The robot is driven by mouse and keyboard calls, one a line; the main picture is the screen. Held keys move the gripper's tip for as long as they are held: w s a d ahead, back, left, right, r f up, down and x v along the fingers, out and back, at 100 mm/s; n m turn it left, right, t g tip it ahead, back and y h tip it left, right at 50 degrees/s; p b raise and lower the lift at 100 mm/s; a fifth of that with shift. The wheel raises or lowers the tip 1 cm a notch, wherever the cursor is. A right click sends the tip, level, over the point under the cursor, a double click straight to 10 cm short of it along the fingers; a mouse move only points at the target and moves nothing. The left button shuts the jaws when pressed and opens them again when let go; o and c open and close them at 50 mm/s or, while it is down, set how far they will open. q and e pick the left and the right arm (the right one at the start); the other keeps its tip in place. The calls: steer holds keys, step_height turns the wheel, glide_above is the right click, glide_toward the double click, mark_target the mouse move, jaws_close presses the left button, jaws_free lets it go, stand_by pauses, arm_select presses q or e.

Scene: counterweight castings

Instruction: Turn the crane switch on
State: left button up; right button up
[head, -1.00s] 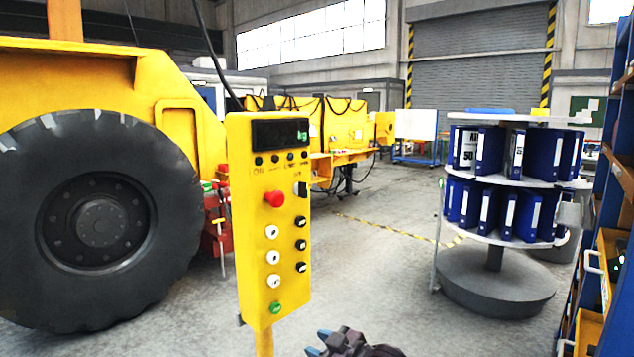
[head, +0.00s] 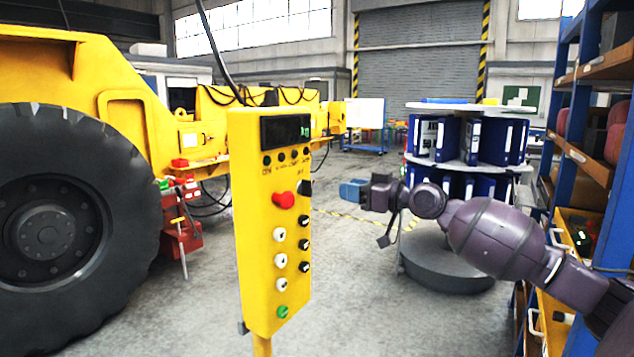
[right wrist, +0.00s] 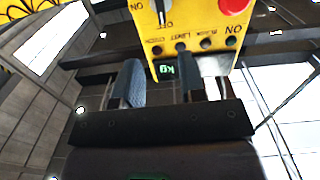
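A yellow control box (head: 267,225) on a post stands in the middle of the head view. The crane switch (head: 306,187), a small dark rotary knob, is at its upper right edge, beside a red mushroom button (head: 284,200). In the right wrist view the panel is upside down. There the switch (right wrist: 160,10) shows at the top edge with ON and OFF lettering around it. My right gripper (head: 352,192) is just right of the box, at the switch's height, with blue fingertips towards it. Its fingers (right wrist: 168,85) are apart with nothing between them. My left gripper is out of view.
A large wheel (head: 45,225) of a yellow machine stands at left. A round binder rack (head: 445,262) is behind my right arm. Blue shelving (head: 565,120) stands at far right. Several white, black and green buttons sit below the red one. Open floor lies behind the box.

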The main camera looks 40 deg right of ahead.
mark_target(311, 182)
steer(key=p+x, duration=0.1)
steer(key=x, duration=0.8)
steer(key=shift+s+a+r+p, duration=0.1)
steer(key=shift+a+r+p, duration=0.05)
steer(key=shift+r+p, duration=0.15)
steer(key=shift+x, duration=0.8)
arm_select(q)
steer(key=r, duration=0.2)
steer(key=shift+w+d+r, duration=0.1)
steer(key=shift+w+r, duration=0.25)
arm_select(e)
steer(key=shift+f, duration=0.15)
jaws_close()
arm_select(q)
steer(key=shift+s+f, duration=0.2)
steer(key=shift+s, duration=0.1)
